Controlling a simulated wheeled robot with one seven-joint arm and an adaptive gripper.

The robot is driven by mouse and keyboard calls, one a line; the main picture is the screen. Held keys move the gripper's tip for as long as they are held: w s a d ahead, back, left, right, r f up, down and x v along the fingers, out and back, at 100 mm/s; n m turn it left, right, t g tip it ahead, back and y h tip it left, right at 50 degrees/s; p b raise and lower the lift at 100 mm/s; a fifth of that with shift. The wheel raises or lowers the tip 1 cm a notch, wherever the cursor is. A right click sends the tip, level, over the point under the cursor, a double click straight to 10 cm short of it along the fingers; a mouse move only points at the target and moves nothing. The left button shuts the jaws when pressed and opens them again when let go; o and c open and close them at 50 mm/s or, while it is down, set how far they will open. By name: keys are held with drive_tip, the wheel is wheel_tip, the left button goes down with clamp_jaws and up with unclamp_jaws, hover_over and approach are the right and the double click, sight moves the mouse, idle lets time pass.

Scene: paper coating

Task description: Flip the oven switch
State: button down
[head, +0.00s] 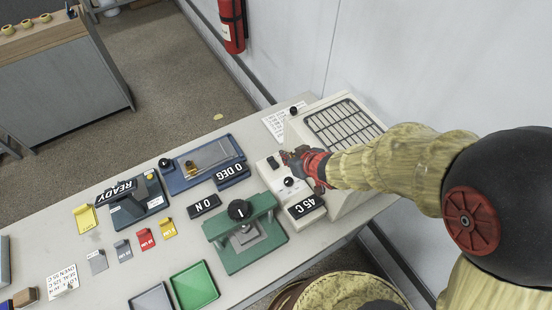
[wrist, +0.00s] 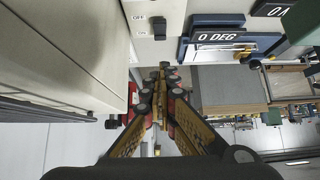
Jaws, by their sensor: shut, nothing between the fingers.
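The oven (head: 334,185) is a beige box with a wire grille on top, at the right of the bench in the head view. Its front panel carries a small black switch (head: 273,162). The switch also shows at the top of the wrist view (wrist: 158,28), beside OFF and ON markings. I cannot tell which way it is set. My gripper (head: 287,157) is shut and empty, over the oven's panel just right of the switch. In the wrist view its fingertips (wrist: 164,67) meet below the switch and look apart from it.
A black knob (head: 288,182) and a 45 C display (head: 305,207) are close to my gripper on the oven. A green press (head: 243,235) and a blue 0 DEG device (head: 205,163) stand to the left. The wall is behind the oven.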

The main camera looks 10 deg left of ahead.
drive_tip(key=shift+w, duration=0.1)
drive_tip(key=b, duration=0.3)
approach(271, 158)
drive_tip(key=shift+w+a+r, duration=0.2)
drive_tip(key=shift+w+a, duration=0.3)
drive_tip(key=shift+w, duration=0.1)
drive_tip(key=shift+w+a+r, duration=0.15)
drive_tip(key=shift+w+a, duration=0.3)
drive_tip(key=shift+w, duration=0.2)
wheel_tip(271, 158, down, 2)
drive_tip(key=shift+w+a+f+b, duration=0.1)
drive_tip(key=shift+w+f+b, duration=0.1)
drive_tip(key=shift+b, duration=0.3)
drive_tip(key=shift+s+f, duration=0.1)
drive_tip(key=shift+f, duration=0.65)
drive_tip(key=shift+f+b, duration=0.1)
drive_tip(key=shift+b, duration=0.2)
